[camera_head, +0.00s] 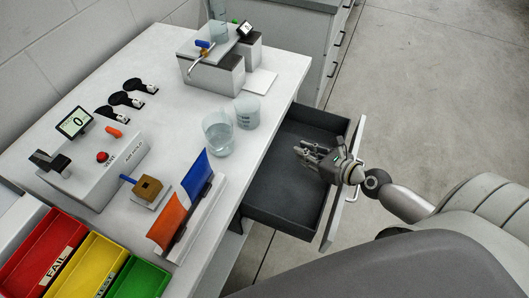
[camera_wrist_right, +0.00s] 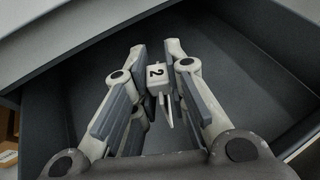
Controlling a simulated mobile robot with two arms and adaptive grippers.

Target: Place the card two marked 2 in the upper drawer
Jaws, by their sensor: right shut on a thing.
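The upper drawer (camera_head: 268,196) is pulled open from the white bench, and its dark inside looks empty. My right gripper (camera_head: 307,155) is over the open drawer, near its front edge. In the right wrist view my right gripper (camera_wrist_right: 165,95) is shut on a small pale piece, the card two (camera_wrist_right: 157,77), whose face shows a black 2. The drawer's dark floor (camera_wrist_right: 235,75) lies behind it. I cannot tell the height above the drawer floor. My left gripper is not in view.
Two glass beakers (camera_head: 217,132) stand on the bench near the drawer. An orange and blue panel rack (camera_head: 183,215) and red, yellow and green bins (camera_head: 40,250) are at lower left. A device with a small screen (camera_head: 95,165) stands at left. The grey floor (camera_head: 430,90) at right is clear.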

